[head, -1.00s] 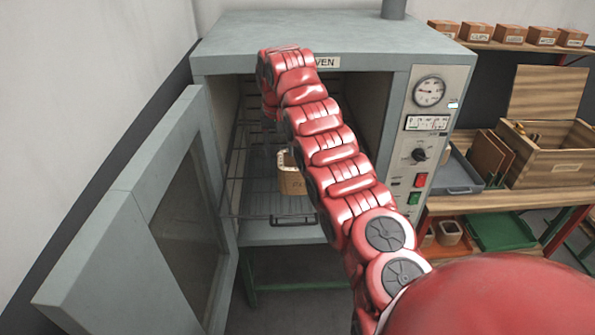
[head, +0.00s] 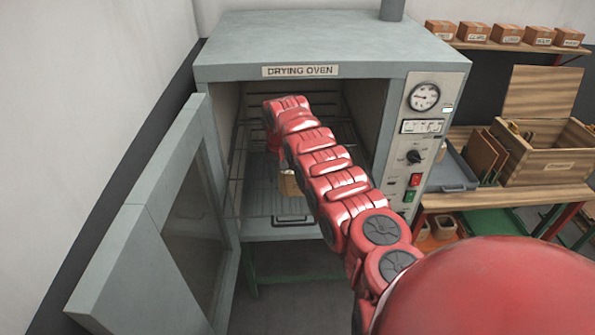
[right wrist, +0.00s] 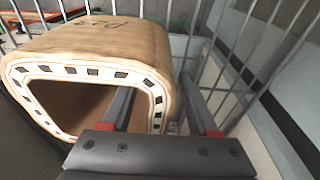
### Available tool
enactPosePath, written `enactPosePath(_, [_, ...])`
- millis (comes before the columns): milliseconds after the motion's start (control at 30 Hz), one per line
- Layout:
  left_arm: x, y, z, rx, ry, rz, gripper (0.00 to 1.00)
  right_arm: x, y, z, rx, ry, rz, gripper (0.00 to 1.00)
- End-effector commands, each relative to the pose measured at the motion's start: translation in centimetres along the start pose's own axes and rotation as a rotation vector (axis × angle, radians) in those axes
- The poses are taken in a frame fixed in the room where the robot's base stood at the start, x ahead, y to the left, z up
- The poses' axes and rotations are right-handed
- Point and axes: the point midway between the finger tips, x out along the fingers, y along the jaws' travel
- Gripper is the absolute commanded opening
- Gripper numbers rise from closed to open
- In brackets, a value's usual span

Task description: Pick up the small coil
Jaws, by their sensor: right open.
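The small coil (head: 289,183), a tan, rounded square tube with writing on it, sits on the wire rack inside the oven, mostly hidden behind my right arm in the head view. In the right wrist view the coil (right wrist: 100,45) fills the left side, its open end facing the camera. My right gripper (right wrist: 157,84) is open around the coil's right wall: one finger reaches into the hole, the other lies outside to the right. I cannot tell if either finger touches.
The drying oven (head: 290,40) has its door (head: 160,220) swung open to the left. Its rack (head: 260,200) has wire bars close beside the coil. A bench at the right holds a wooden box (head: 550,165) and a grey tray (head: 452,172).

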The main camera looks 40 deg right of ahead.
Motion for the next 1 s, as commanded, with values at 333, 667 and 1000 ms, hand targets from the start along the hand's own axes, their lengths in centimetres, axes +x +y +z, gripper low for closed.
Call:
enactPosePath(333, [-0.04, 0.0, 0.01, 0.0, 0.0, 0.0, 0.0, 0.01, 0.01, 0.01, 0.001, -0.001, 0.0, 0.13])
enactPosePath(667, [-0.04, 0.0, 0.0, 0.0, 0.0, 0.0, 0.0, 0.01, 0.02, 0.02, 0.001, -0.001, 0.0, 0.0])
enactPosePath(1000, [-0.03, 0.0, 0.0, 0.0, 0.0, 0.0, 0.0, 0.0, 0.02, 0.03, 0.001, -0.001, 0.0, 0.0])
